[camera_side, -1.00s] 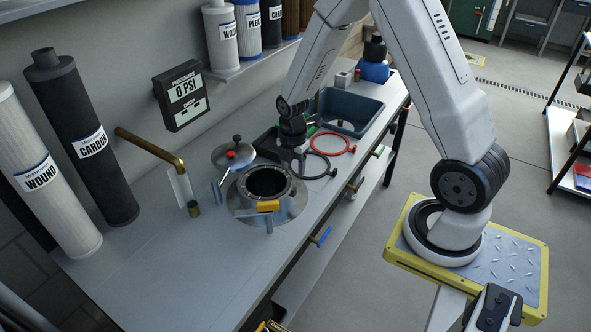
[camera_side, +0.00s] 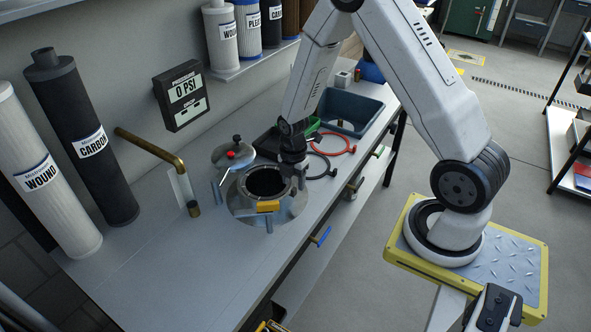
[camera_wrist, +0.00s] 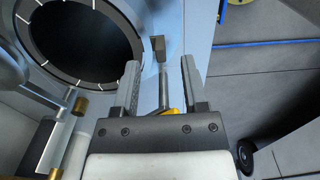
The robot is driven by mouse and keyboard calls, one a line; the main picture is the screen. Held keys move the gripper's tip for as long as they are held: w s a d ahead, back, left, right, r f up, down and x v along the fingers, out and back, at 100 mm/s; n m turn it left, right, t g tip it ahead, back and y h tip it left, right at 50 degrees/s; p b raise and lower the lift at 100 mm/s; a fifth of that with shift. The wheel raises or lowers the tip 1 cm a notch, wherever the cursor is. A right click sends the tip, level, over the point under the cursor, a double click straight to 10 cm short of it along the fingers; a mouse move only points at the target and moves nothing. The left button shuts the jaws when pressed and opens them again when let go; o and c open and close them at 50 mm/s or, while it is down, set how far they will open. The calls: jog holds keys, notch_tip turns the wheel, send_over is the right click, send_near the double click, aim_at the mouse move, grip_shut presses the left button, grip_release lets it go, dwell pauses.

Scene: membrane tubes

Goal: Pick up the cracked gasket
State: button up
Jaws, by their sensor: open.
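A black ring (camera_side: 326,158) and a red ring (camera_side: 349,138) lie on the bench to the right of my gripper in the side view. Both are ring-shaped like gaskets; I cannot make out a crack on either at this size. My gripper (camera_side: 297,167) is low, beside the far right edge of the round filter housing (camera_side: 284,212). In the wrist view my gripper (camera_wrist: 162,72) is open and its two fingers are apart with no ring between them. The housing's dark opening (camera_wrist: 85,45) shows at the upper left there. No gasket is clear in the wrist view.
A domed lid (camera_side: 224,157) lies behind the housing. A yellow-handled clamp (camera_side: 267,206) sits at its near rim. A brass pipe (camera_side: 150,145) rises on the left. A blue-grey tub (camera_side: 350,112) stands at the back right. The bench front left is clear.

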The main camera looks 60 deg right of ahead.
jog(key=shift+f, duration=1.45)
grip_shut()
